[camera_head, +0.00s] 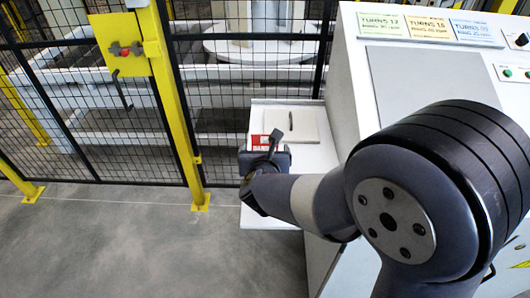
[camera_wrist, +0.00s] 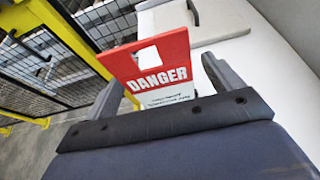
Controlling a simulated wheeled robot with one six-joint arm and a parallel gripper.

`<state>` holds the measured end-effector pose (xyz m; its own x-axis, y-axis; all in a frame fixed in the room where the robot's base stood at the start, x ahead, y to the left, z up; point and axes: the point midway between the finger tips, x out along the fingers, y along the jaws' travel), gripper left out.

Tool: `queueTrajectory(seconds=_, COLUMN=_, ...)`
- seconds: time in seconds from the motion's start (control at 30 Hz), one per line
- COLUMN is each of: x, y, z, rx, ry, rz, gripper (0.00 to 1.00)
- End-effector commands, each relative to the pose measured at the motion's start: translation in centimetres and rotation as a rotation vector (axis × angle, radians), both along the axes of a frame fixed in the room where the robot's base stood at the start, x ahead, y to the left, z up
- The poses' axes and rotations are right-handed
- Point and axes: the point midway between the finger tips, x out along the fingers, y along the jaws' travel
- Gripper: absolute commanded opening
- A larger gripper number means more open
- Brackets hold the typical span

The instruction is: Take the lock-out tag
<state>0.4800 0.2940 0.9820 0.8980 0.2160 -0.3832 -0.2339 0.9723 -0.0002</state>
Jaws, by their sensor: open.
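The lock-out tag (camera_wrist: 158,68) is a red and white card with the word DANGER and a square hole near its top. In the wrist view it stands between the two fingers of my gripper (camera_wrist: 163,85), with a gap showing beside the right finger. My gripper is open around it. In the head view the red of the tag (camera_head: 261,141) shows just beyond my gripper (camera_head: 268,145), over the white side shelf. The tag's lower part is hidden by my gripper's body. I cannot tell whether it touches the shelf.
The white shelf (camera_head: 310,160) holds a notebook with a pen (camera_head: 292,125). The control cabinet (camera_head: 345,70) with several coloured cards stands to the right. A yellow-posted mesh fence (camera_head: 177,100) with a yellow latch box (camera_head: 119,45) stands left. Grey floor (camera_head: 120,250) is clear.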

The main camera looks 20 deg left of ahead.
Motion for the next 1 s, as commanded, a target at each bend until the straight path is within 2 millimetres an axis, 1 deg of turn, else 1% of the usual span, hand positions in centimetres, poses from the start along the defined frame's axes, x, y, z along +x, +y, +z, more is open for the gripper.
queueTrajectory(seconds=0.03, x=0.6, y=0.1, z=-0.2, rx=-0.002, ry=0.001, rz=-0.002, gripper=0.87)
queueTrajectory(seconds=0.1, x=1.2, y=0.3, z=-0.5, rx=-0.001, ry=0.001, rz=-0.002, gripper=0.87)
queueTrajectory(seconds=0.2, x=1.8, y=0.4, z=-0.7, rx=0.0, ry=0.0, rz=-0.001, gripper=0.87)
queueTrajectory(seconds=0.47, x=1.9, y=0.5, z=-0.8, rx=0.0, ry=0.0, rz=0.0, gripper=0.87)
queueTrajectory(seconds=1.0, x=1.9, y=0.5, z=-0.8, rx=0.0, ry=0.0, rz=0.0, gripper=0.44)
